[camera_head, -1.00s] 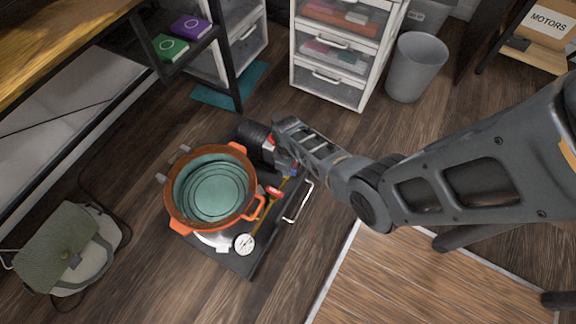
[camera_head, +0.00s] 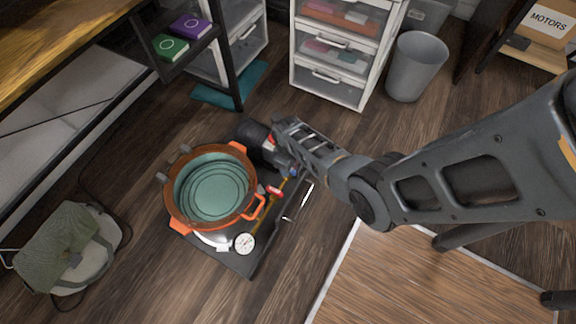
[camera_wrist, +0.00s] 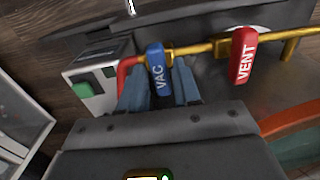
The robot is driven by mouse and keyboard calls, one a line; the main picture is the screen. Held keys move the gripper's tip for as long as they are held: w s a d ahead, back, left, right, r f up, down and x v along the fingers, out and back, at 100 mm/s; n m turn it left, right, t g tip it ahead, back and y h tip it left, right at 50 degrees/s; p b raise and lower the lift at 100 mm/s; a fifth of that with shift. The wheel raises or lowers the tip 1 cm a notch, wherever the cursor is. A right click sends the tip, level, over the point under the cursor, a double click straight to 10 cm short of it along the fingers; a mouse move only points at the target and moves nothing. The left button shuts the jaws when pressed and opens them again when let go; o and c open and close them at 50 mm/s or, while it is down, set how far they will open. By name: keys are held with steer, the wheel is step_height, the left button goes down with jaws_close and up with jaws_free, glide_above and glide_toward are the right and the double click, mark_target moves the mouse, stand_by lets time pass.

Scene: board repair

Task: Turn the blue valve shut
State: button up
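The blue valve handle (camera_wrist: 156,70), marked VAC, sits on a brass pipe (camera_wrist: 200,49) in the wrist view. In the picture it runs across the pipe. My gripper (camera_wrist: 160,84) has its two blue-grey fingers on either side of the handle, close to its flanks. I cannot tell whether both fingers press on it. A red handle marked VENT (camera_wrist: 242,55) stands to the right on the same pipe. In the head view my gripper (camera_head: 288,167) is at the right of the orange-rimmed pot (camera_head: 172,207), and the blue handle is mostly hidden there.
The pot, a round gauge (camera_head: 245,243) and a dark pump (camera_head: 253,132) share a dark base plate (camera_head: 258,265) on the wooden floor. A metal handle (camera_head: 299,203) rises at its right edge. A white switch box (camera_wrist: 96,85) is left of the fingers. A grey bin (camera_head: 415,68) stands behind.

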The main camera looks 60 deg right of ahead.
steer(key=shift+o, duration=1)
step_height(320, 180, up, 8)
steer(key=p, duration=0.3)
steer(key=shift+f+p, duration=0.1)
steer(key=shift+p, duration=0.25)
